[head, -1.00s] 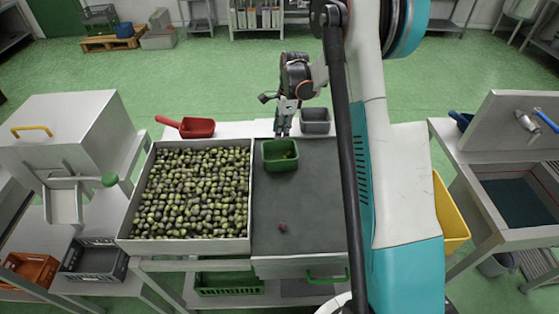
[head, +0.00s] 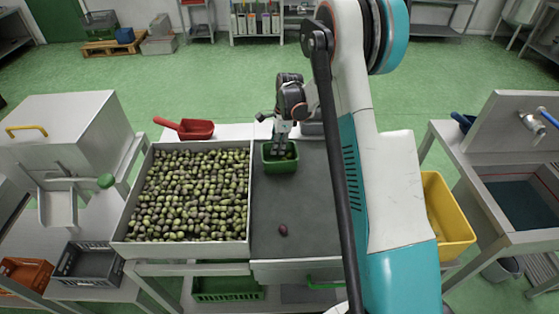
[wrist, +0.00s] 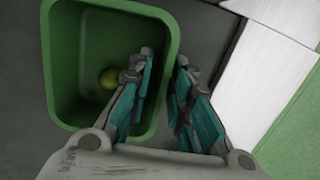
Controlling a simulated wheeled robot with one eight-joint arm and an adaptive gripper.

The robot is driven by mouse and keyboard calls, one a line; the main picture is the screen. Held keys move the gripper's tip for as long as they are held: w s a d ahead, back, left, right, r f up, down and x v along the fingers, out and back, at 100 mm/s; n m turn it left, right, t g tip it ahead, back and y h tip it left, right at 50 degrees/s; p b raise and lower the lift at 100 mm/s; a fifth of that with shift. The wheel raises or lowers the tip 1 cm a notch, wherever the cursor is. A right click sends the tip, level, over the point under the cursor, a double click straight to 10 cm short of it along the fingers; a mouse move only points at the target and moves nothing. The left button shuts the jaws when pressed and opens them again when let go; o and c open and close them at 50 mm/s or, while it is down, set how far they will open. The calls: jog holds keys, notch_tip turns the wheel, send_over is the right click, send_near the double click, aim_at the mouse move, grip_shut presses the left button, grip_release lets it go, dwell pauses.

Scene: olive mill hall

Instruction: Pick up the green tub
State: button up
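The green tub (head: 280,167) stands on the grey worktop, just right of the olive tray. My gripper (head: 281,151) is down at the tub. In the wrist view my gripper (wrist: 165,58) has its fingers apart, one over the tub's inside and the other beyond its right rim. The rim runs between them, and I cannot tell whether either finger touches it.
A tray of olives (head: 247,195) lies left of the tub. A red scoop (head: 197,129) is behind the tray. A dark olive (head: 283,230) lies on the otherwise clear front worktop (head: 310,205).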

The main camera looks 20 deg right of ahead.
grip_shut()
notch_tip(320, 180, up, 20)
jog(key=p, duration=0.5)
jog(key=shift+p, duration=0.4)
